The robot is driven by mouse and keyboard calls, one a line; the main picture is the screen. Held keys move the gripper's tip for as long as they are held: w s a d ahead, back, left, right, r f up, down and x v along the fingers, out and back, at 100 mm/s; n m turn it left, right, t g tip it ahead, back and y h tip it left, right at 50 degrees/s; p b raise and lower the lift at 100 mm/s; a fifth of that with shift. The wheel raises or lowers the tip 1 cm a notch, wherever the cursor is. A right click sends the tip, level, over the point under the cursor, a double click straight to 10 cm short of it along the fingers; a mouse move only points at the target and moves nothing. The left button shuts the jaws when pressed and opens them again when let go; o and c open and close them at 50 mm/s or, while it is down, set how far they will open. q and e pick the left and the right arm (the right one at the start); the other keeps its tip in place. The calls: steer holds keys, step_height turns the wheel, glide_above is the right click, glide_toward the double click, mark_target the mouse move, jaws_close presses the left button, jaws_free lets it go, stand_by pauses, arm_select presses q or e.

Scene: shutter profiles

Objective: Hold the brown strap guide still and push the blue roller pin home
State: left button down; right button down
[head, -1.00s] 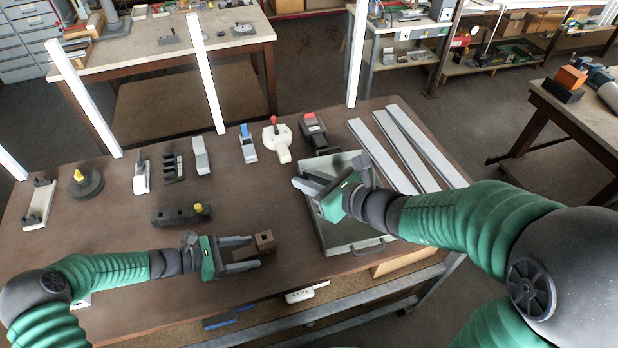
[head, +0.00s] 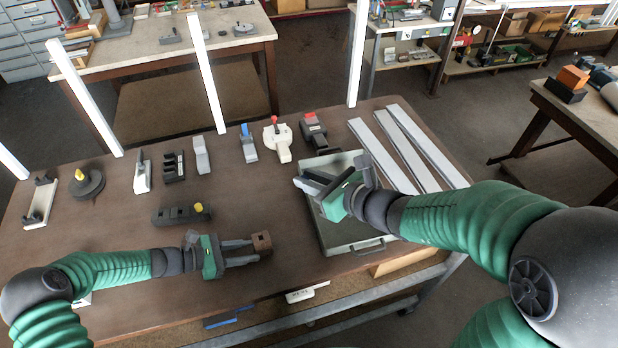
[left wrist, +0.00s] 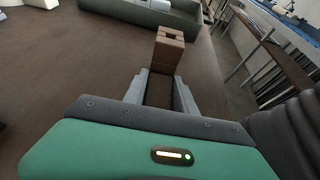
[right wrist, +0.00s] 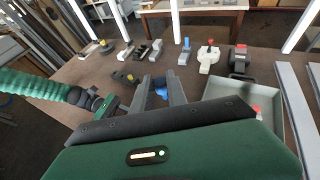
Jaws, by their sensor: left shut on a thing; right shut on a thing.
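The brown strap guide (head: 262,242) is a small block with a hole in its top, at the front of the table. My left gripper (head: 250,252) is shut on it from the left; in the left wrist view the strap guide (left wrist: 168,48) sits upright at the fingertips. My right gripper (head: 312,184) is above the grey tray, to the right of and behind the strap guide. In the right wrist view the blue roller pin (right wrist: 161,92) shows between its shut fingers, with a dark part beside it. In the head view the fingers hide the pin.
The grey tray (head: 338,243) with a handle lies below my right gripper. Long pale profiles (head: 410,145) lie at the right. A dark block with a yellow knob (head: 181,213) stands behind my left gripper. Several fixtures line the back. The table between my grippers is clear.

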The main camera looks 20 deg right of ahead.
arm_select(q)
steer(key=c, duration=0.9)
jaws_free()
steer(key=shift+d, duration=0.25)
steer(key=shift+a, duration=0.1)
steer(key=v, duration=1.2)
steer(key=shift+w, duration=0.1)
